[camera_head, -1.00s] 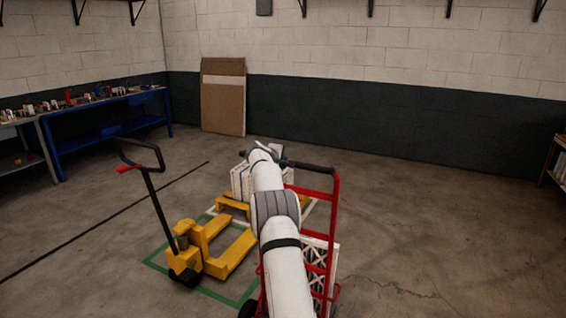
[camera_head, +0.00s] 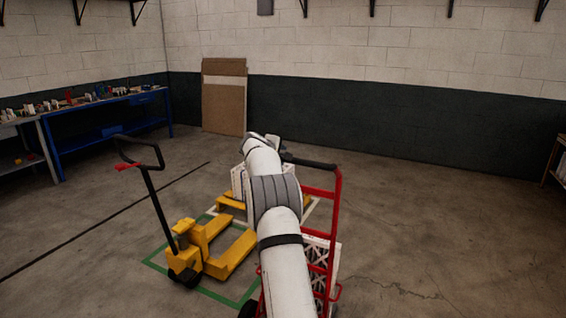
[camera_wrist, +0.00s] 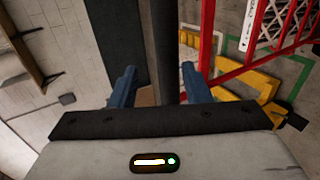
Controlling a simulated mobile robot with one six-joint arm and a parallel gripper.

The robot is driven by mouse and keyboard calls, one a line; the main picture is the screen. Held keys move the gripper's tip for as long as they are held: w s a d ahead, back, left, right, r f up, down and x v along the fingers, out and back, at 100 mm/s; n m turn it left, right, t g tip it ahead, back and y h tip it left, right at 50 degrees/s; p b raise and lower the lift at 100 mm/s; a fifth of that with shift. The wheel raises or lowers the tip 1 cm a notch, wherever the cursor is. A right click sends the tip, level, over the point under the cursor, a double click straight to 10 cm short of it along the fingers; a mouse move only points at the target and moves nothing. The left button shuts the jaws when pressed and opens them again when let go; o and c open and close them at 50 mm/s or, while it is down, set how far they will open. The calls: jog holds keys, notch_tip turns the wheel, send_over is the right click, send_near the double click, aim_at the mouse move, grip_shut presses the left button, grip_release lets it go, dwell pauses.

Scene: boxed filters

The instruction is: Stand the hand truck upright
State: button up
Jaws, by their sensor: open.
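The red hand truck (camera_head: 336,210) stands on its wheels at the right of my arm in the head view, close to upright; its exact tilt is hard to tell. Its black top handle (camera_head: 312,163) runs toward my gripper. In the wrist view the dark handle bar (camera_wrist: 163,40) passes between the two blue fingers of my gripper (camera_wrist: 159,67), with gaps on both sides. My gripper is open. The truck's red frame (camera_wrist: 208,35) shows at upper right there. My arm hides part of the truck's left side and lower frame. White latticed boxed filters (camera_head: 318,258) show behind its bars.
A yellow pallet jack (camera_head: 187,258) with a tall black handle stands left of my arm, by green floor lines (camera_head: 215,296). A blue workbench (camera_head: 105,106) and a cardboard panel (camera_head: 223,105) are at the back. The floor (camera_head: 440,220) to the right is clear.

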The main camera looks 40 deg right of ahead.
jog(key=shift+b+v, duration=0.35)
jog(key=shift+v, duration=1.2)
